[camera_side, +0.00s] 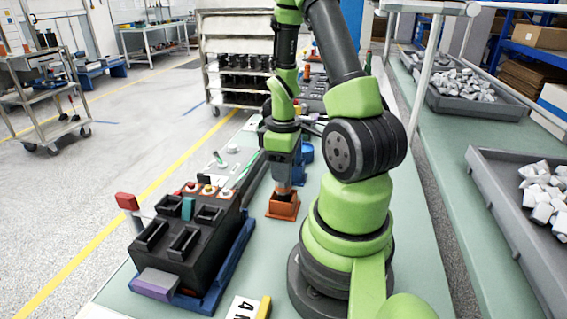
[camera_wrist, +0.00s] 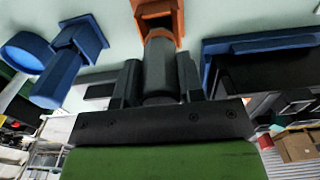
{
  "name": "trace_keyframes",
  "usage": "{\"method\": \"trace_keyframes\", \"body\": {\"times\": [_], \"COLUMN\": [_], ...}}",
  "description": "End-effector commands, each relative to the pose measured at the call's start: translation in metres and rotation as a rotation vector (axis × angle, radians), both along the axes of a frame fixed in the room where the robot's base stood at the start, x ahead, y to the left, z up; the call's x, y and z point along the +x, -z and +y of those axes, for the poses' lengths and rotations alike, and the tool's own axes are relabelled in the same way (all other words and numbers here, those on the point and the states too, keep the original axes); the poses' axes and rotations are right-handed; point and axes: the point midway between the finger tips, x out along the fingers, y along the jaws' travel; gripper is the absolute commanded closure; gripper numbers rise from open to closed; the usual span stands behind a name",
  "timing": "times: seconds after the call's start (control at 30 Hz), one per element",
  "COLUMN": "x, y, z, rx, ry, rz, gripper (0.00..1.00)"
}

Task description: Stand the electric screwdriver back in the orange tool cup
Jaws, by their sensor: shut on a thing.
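The orange tool cup (camera_side: 283,208) stands on the green bench, left of my arm's base. My gripper (camera_side: 284,178) is directly above it, pointing down. In the wrist view my gripper (camera_wrist: 160,85) is shut on the electric screwdriver (camera_wrist: 158,72), a dark grey cylinder between two black fingers. The orange cup (camera_wrist: 160,12) shows at the top edge, in line with the screwdriver. The screwdriver looks upright, with its lower end at or inside the cup's mouth. How deep it sits is hidden.
A black breaker fixture (camera_side: 185,245) in a blue tray stands to the left, with a red-topped lever (camera_side: 127,201). A blue square holder (camera_wrist: 68,62) and a blue round container (camera_side: 306,152) are close by. A number card (camera_side: 245,307) lies at the front edge.

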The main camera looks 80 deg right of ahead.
Motion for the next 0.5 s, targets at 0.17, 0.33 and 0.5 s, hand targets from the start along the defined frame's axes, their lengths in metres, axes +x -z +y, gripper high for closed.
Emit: {"method": "trace_keyframes", "body": {"times": [0.17,0.33,0.5], "x": [0.0000,0.0000,-0.0001], "y": [0.0021,0.0020,0.0014], "z": [0.0000,0.0000,0.0001], "rx": [0.000,0.000,0.000], "ry": [0.000,0.000,0.000], "rz": [0.000,0.000,0.000], "gripper": [0.49,0.35,0.35]}}
